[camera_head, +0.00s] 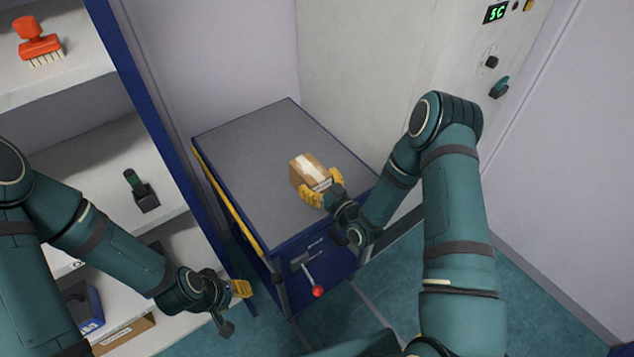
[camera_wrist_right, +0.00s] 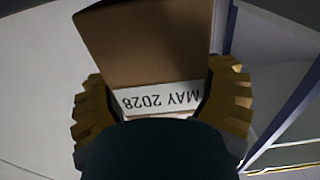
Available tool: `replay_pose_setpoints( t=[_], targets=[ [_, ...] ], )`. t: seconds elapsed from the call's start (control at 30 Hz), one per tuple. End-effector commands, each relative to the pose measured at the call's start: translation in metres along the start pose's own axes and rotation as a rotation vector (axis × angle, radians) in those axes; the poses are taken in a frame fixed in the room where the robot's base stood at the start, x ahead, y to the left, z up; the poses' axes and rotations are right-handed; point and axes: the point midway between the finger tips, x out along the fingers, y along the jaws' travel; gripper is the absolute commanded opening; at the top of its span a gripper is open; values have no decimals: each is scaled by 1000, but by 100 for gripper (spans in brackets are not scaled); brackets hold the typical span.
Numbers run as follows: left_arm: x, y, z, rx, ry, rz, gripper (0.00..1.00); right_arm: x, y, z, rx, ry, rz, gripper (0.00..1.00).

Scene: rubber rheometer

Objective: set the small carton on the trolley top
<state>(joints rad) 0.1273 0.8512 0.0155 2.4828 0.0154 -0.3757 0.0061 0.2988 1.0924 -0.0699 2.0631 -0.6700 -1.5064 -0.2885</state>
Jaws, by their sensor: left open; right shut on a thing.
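The small carton (camera_head: 308,168) is a brown box with a pale strip on top. My right gripper (camera_head: 321,187) is shut on it, with yellow fingers on both sides. In the head view it is over the grey top of the trolley (camera_head: 262,150); I cannot tell whether it touches the top. In the right wrist view the carton (camera_wrist_right: 145,45) shows a white label reading "MAY 2028", upside down, between the fingers of the right gripper (camera_wrist_right: 160,105). My left gripper (camera_head: 240,290) is open and empty, low beside the trolley's left side.
A shelf unit (camera_head: 150,100) on the left holds an orange brush (camera_head: 38,42), a dark green-handled tool (camera_head: 140,190), a blue box (camera_head: 83,308) and a flat brown box (camera_head: 125,334). A red-knobbed lever (camera_head: 317,291) juts from the trolley's front. The rest of the trolley top is clear.

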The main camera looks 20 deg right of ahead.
Motion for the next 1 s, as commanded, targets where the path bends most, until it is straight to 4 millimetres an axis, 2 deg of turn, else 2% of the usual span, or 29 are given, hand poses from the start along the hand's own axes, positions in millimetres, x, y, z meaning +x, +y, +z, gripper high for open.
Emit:
replay_pose_setpoints(
  t=[0.43,0.47,0.5,0.9,1.0],
  targets=[
    [4,-2,2,1,-4,0,47,0,0,8,-1,4,0,31],
    [4,-1,2,1,-4,0,47,0,0,8,0,1,0,84],
    [3,-1,2,1,-4,0,47,0,0,8,0,1,0,98],
    [-1,0,0,0,-1,0,47,0,0,3,0,1,0,100],
    [0,0,0,0,0,0,47,-12,1,6,0,-3,1,100]
  ],
)
